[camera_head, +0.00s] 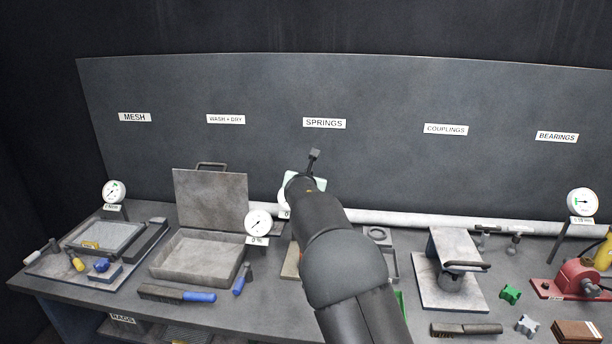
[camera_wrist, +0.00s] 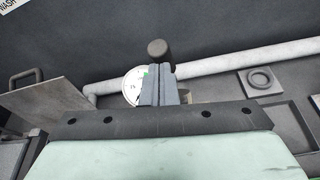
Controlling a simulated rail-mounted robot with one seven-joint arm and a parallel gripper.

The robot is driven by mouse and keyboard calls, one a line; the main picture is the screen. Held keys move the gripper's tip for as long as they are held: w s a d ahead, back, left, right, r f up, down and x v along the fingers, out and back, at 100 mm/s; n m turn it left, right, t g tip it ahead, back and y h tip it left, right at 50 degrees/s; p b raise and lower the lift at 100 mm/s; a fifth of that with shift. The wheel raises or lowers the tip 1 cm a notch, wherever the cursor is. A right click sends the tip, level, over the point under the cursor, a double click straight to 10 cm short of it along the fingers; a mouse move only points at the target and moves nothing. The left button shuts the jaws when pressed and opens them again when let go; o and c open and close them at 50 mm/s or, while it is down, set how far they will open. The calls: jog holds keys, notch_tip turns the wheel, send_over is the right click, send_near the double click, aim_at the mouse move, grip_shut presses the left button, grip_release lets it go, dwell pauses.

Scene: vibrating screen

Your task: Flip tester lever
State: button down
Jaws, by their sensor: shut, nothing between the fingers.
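A lever with a dark round knob (camera_wrist: 157,48) stands just beyond my gripper (camera_wrist: 160,76) in the wrist view. In the head view a dark-tipped stem (camera_head: 313,156), which looks like the same lever, rises past the end of my arm below the SPRINGS label. My gripper's grey fingers are together and empty, close to the knob; I cannot tell whether they touch it. A white dial gauge (camera_wrist: 131,86) sits behind the fingers and is partly hidden. My arm hides most of the tester's base in the head view.
A grey case with its lid open (camera_head: 211,200) stands left of my arm, beside another dial gauge (camera_head: 258,223). A pale horizontal roll (camera_head: 400,217) lies along the back wall. A press-like fixture (camera_head: 450,265) and a red device (camera_head: 575,280) stand at right.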

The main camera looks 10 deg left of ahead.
jog(key=s+r, duration=0.3)
jog(key=r, duration=0.6)
jog(key=shift+s+d, duration=0.1)
jog(key=s+d+f+m+g+h, duration=0.1)
jog(key=s+d+m+h, duration=0.15)
jog(key=d+m, duration=0.4)
jog(key=s+d+f+m+g+h, duration=0.1)
jog(key=s+d+m, duration=0.25)
jog(key=d, duration=0.55)
jog(key=s+d+f+m+g+b, duration=0.2)
jog(key=s+d+f+m+g, duration=0.3)
jog(key=s+d+m, duration=0.6)
jog(key=s+d+f+m+g, duration=0.2)
jog(key=s+f+m, duration=0.2)
jog(key=s, duration=0.7)
jog(key=s+d+f+m+g+y+b, duration=0.1)
jog(key=s+f+m, duration=0.4)
jog(key=s, duration=0.6)
jog(key=s+d+f+m+g+b, duration=0.1)
jog(key=s+f+m, duration=0.4)
jog(key=s, duration=0.6)
jog(key=shift+s+d+g+y, duration=0.35)
jog(key=shift+d+g, duration=0.45)
jog(key=shift+g, duration=0.2)
